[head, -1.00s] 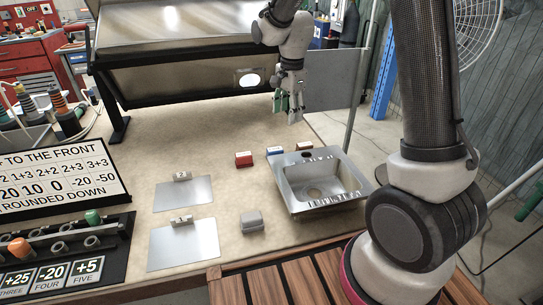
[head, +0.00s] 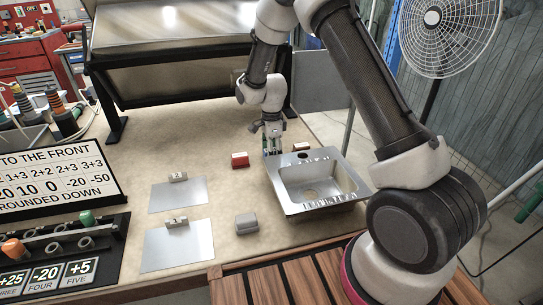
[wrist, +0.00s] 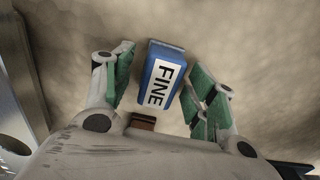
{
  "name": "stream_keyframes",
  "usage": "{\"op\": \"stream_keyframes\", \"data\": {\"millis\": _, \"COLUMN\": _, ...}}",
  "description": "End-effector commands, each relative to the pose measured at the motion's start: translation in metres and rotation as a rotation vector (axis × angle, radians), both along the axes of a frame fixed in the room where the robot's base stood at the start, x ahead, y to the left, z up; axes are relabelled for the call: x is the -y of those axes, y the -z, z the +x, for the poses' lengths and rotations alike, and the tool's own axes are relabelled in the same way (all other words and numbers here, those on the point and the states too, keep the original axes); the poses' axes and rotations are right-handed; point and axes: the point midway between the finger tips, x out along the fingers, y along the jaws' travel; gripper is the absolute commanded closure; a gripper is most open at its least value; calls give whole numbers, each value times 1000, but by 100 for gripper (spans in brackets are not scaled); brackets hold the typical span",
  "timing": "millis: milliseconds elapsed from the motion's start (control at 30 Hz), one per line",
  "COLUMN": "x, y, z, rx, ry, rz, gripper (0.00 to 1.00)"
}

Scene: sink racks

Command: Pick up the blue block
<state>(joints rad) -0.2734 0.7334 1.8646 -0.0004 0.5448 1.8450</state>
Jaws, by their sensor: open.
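The blue block (wrist: 161,75) carries a white label reading "FINE". In the wrist view it lies on the tabletop between the two green-padded fingers of my gripper (wrist: 158,92). The fingers are open, one on each side of the block, with a gap showing on both sides. In the head view my gripper (head: 272,146) points down at the back left corner of the sink, and it mostly hides the block there.
A metal sink (head: 283,195) stands just right of my gripper. A red block (head: 240,160) lies to its left. A grey block (head: 247,223) and two metal plates (head: 180,250) (head: 165,196) lie nearer the front. A dark slanted panel (head: 170,80) stands behind.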

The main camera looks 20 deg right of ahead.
Motion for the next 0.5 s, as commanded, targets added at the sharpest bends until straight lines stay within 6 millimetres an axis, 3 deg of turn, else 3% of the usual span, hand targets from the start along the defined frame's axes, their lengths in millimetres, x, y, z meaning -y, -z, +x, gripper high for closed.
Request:
{"op": "stream_keyframes", "data": {"millis": 167, "x": 0, "y": 0, "z": 0, "rx": 2, "ry": 0, "rz": 0, "gripper": 43}}
{"op": "stream_keyframes", "data": {"millis": 433, "x": 0, "y": 0, "z": 0, "rx": 1, "ry": 0, "rz": 0, "gripper": 90}}
{"op": "stream_keyframes", "data": {"millis": 500, "x": 0, "y": 0, "z": 0, "rx": 2, "ry": 0, "rz": 0, "gripper": 93}}
